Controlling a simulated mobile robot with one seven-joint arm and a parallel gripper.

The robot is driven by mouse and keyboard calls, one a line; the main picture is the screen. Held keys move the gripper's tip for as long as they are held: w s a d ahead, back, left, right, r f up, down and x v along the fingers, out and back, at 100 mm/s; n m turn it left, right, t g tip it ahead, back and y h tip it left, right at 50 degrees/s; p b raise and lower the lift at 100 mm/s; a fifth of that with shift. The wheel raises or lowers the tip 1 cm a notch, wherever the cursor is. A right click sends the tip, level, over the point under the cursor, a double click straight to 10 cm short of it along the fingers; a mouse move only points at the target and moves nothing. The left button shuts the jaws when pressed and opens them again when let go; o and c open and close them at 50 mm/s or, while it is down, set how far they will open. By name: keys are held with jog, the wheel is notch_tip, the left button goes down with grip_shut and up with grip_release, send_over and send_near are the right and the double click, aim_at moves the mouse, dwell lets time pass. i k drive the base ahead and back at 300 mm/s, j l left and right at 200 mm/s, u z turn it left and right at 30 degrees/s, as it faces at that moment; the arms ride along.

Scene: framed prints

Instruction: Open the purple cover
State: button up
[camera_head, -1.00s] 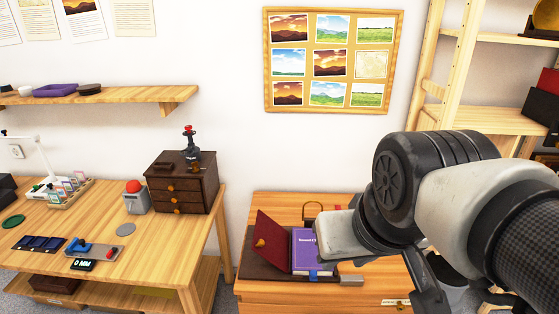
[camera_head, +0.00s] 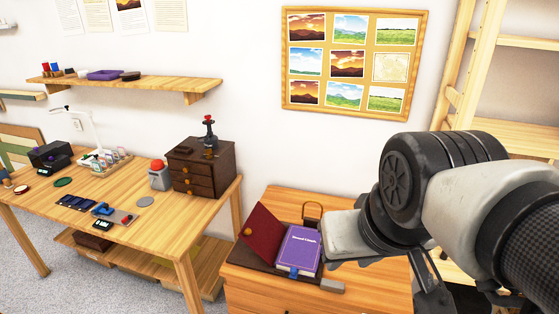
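A book with a purple cover (camera_head: 298,249) lies on the small wooden chest at lower centre. Its purple cover is shut, with pale title text and a blue tab at the lower edge. A dark red panel (camera_head: 263,233) with a gold knob stands tilted up along its left side. My gripper (camera_head: 347,237), its pale end block, is just right of the purple book in the picture. I cannot tell whether it touches the book. Its fingers are not clearly visible, so its opening and any contact are hidden.
The wooden chest (camera_head: 250,292) has bare top on the right, partly behind my arm. A dark ring-shaped handle (camera_head: 312,212) stands behind the book. Left is a worktable (camera_head: 160,232) with a brown drawer box (camera_head: 205,170). Shelving (camera_head: 510,80) stands at right.

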aim_at(302, 250)
jog(key=l+u, duration=0.25)
jog(key=l, duration=0.3)
jog(key=k+l+u, duration=0.2)
jog(key=l, duration=0.35)
jog(key=l+u, duration=0.25)
jog(key=l, duration=0.35)
jog(key=l+u, duration=0.25)
jog(key=l, duration=0.3)
jog(key=k+l+u, duration=0.25)
jog(key=l, duration=0.3)
jog(key=i+j+z, duration=0.15)
